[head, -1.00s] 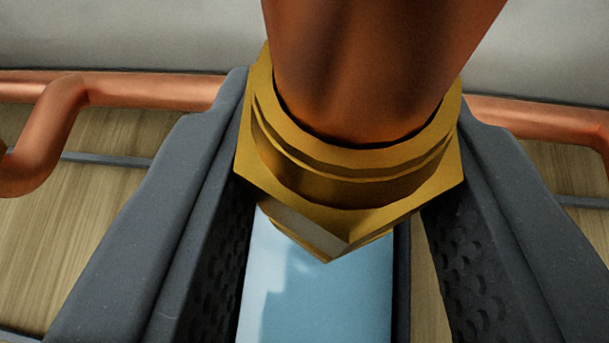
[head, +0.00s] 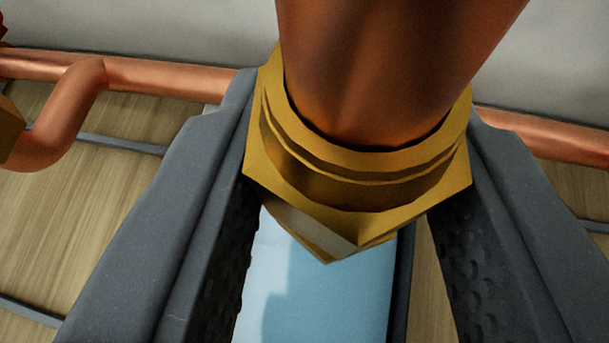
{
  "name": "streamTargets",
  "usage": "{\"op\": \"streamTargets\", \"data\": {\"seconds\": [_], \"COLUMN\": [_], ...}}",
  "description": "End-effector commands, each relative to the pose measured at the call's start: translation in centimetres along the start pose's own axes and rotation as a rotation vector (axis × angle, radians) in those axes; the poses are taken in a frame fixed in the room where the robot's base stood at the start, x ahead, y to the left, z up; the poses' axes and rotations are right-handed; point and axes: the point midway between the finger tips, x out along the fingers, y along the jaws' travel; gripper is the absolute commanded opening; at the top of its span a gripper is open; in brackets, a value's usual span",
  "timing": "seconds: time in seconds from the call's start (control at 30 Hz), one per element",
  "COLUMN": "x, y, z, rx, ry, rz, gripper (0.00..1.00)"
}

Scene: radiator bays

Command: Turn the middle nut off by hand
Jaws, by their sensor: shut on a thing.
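The brass nut (head: 365,190) sits in the upper middle of the head view, around the lower end of a thick copper pipe (head: 390,60). My gripper (head: 355,185) has one dark grey finger on each side of the nut and is shut on it. The ridged inner pads show below the nut. The nut's side faces against the fingers are hidden. Whether this is the middle nut cannot be told from this close view.
A thin copper pipe (head: 170,78) runs along the grey wall behind, with a bend at the left. A brass fitting (head: 8,128) shows at the left edge. A pale blue surface (head: 320,290) lies below the nut, and wooden boards (head: 80,210) with dark seams lie beyond.

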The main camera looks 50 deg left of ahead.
Motion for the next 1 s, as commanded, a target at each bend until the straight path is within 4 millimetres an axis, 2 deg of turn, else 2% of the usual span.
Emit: {"op": "streamTargets", "data": {"seconds": [0.07,0.33,0.63,0.67,0.7,0.77,1.0], "x": [-0.22,-0.08,-0.06,-0.05,-0.05,-0.04,-0.02], "y": [0.49,0.28,0.03,0.03,0.02,0.01,-0.03], "z": [0.08,0.1,0.14,0.15,0.15,0.13,0.08], "rx": [-0.011,-0.064,-0.071,-0.071,-0.071,-0.071,-0.072], "ry": [0.0,0.001,-0.002,-0.002,-0.002,-0.002,-0.001], "rz": [-0.019,-0.132,-0.152,-0.152,-0.152,-0.152,-0.153], "gripper": [0.2,0.2,0.2,0.35,0.47,0.63,0.65]}}
